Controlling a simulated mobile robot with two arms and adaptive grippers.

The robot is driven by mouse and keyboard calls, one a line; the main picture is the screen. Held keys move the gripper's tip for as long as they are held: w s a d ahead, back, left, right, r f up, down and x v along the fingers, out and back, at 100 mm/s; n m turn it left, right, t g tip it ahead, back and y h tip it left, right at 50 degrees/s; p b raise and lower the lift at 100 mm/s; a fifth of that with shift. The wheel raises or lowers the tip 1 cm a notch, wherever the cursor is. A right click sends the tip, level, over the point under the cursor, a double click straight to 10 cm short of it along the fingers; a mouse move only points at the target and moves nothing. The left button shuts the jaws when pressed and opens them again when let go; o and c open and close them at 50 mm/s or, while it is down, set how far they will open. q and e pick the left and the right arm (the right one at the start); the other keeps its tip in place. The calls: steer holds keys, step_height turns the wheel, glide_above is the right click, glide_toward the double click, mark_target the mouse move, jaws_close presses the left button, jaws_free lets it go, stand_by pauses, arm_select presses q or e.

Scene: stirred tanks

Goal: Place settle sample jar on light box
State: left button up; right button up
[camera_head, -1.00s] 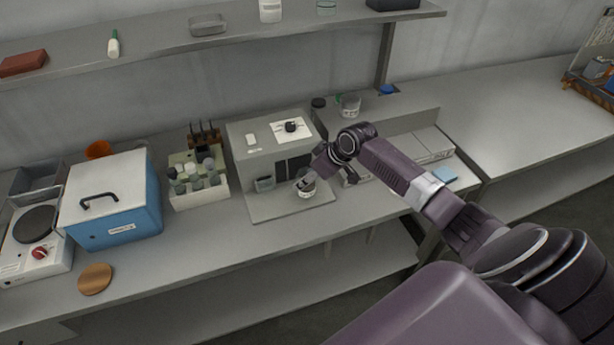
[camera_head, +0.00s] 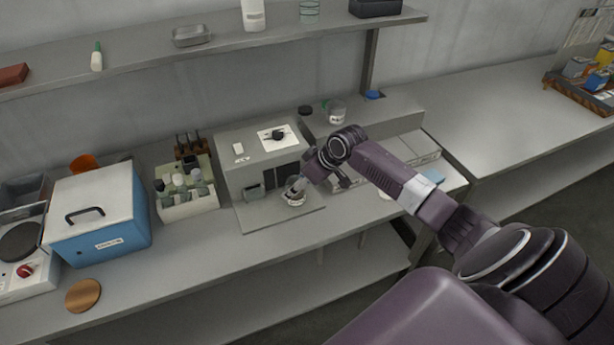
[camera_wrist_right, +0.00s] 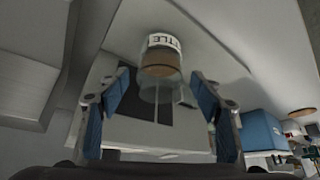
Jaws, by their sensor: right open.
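The settle sample jar (camera_wrist_right: 160,62) is a clear jar with a white label reading "…TTLE" and a brown layer inside. In the head view the jar (camera_head: 295,198) stands on the base plate of the grey light box (camera_head: 252,217), in front of its dark panel. My right gripper (camera_wrist_right: 161,92) is open, with one blue-padded finger on each side of the jar and visible gaps between. In the head view the right gripper (camera_head: 316,184) is at the jar and partly hides it. My left gripper is not in view.
A rack of bottles (camera_head: 188,200) and a blue box with a white lid (camera_head: 100,215) stand left of the light box. A round wooden disc (camera_head: 83,295) lies near the front edge. A shelf (camera_head: 200,45) runs above.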

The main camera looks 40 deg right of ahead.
steer(key=b+v, duration=0.2)
steer(key=v, duration=0.8)
steer(key=shift+r, duration=0.35)
steer(key=shift+s+f, duration=0.1)
steer(key=shift+s, duration=0.1)
